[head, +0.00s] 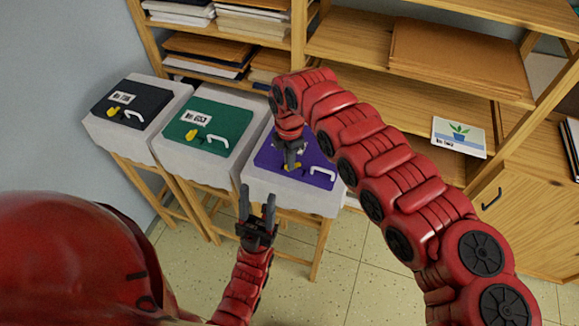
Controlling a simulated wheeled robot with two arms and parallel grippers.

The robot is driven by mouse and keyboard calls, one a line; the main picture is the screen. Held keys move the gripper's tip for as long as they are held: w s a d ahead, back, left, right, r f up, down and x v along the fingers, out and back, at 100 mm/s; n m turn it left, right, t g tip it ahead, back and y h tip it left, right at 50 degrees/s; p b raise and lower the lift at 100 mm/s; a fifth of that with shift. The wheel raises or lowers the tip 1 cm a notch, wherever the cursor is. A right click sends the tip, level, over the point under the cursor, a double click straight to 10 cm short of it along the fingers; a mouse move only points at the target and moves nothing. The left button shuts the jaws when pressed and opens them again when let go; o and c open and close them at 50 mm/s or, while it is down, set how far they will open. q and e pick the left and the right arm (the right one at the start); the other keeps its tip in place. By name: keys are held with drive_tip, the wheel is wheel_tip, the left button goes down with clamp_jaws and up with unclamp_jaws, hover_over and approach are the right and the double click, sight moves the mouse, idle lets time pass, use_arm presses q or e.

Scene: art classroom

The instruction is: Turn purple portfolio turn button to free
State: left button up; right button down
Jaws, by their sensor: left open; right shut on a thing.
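The purple portfolio (312,172) lies flat on the rightmost cloth-covered stand, with a white handle at its right front. Its yellow turn button (287,166) shows only in small part under my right gripper. My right gripper (291,165) reaches down from above and is shut on the turn button; its fingertips hide most of it, so I cannot tell which way the button points. My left gripper (257,205) is open and empty, pointing up in front of the purple portfolio's stand, apart from the portfolio.
A green portfolio (232,122) and a black portfolio (150,98) lie on stands to the left, each with a yellow button and white handle. Wooden shelves (345,55) with papers stand behind. A plant picture card (459,136) is at the right. Tiled floor (345,265) is clear in front.

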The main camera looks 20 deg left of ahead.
drive_tip(key=m+b, duration=0.3)
drive_tip(key=b, duration=0.1)
drive_tip(key=m+b, duration=0.1)
drive_tip(key=m, duration=0.1)
drive_tip(key=shift+f+m+b, duration=0.3)
drive_tip(key=shift+b, duration=0.1)
drive_tip(key=m+b, duration=0.3)
drive_tip(key=shift+r, duration=0.15)
drive_tip(key=shift+r+m, duration=0.1)
drive_tip(key=shift+m, duration=0.5)
drive_tip(key=shift+b, duration=0.3)
drive_tip(key=c, duration=1)
unclamp_jaws()
drive_tip(key=shift+r, duration=0.1)
